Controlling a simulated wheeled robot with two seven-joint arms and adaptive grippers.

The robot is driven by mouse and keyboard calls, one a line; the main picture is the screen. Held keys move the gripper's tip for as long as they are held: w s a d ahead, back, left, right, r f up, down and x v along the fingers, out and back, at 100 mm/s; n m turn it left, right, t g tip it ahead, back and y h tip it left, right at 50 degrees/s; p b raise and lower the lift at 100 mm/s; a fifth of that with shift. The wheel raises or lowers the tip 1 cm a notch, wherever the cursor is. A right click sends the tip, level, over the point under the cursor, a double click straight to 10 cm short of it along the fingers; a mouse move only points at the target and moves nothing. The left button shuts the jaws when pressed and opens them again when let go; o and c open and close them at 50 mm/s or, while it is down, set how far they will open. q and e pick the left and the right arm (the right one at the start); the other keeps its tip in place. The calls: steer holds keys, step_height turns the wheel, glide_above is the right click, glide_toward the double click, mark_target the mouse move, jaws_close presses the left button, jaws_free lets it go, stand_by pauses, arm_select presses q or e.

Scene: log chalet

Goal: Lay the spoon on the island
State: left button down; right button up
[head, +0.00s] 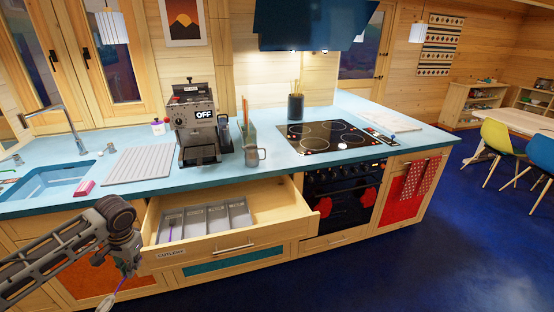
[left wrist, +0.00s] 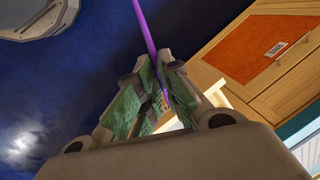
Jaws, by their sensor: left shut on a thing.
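My left gripper (head: 127,266) is in front of the open cutlery drawer (head: 285,212), at its left corner. It is shut on a thin purple-handled utensil, likely the spoon (head: 119,286), which hangs tilted below the fingers, its pale lower end near the picture's bottom edge. In the left wrist view the purple handle (left wrist: 148,28) passes between the green-padded fingers (left wrist: 155,88). I cannot tell which surface is the island; the turquoise worktop (head: 315,166) runs along behind the drawer. My right gripper is not in view.
The drawer holds a grey divider tray (head: 205,219) with a purple item in its left slot. On the worktop stand a coffee machine (head: 197,125), a grey mug (head: 253,156), a ribbed mat (head: 139,165) and a black hob (head: 330,136). Open blue floor lies to the right.

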arm_select(q)
steer(key=w+d+f+n+b, duration=0.2)
steer(key=d+f+n+b, duration=0.2)
steer(key=d+f, duration=0.45)
steer(key=w+d+f+m+b, duration=0.1)
steer(key=w+d+b, duration=0.4)
steer(key=d, duration=0.5)
steer(key=shift+w+d+f+m, duration=0.15)
steer(key=shift+d+f+m, duration=0.2)
steer(key=shift+f+m, duration=0.05)
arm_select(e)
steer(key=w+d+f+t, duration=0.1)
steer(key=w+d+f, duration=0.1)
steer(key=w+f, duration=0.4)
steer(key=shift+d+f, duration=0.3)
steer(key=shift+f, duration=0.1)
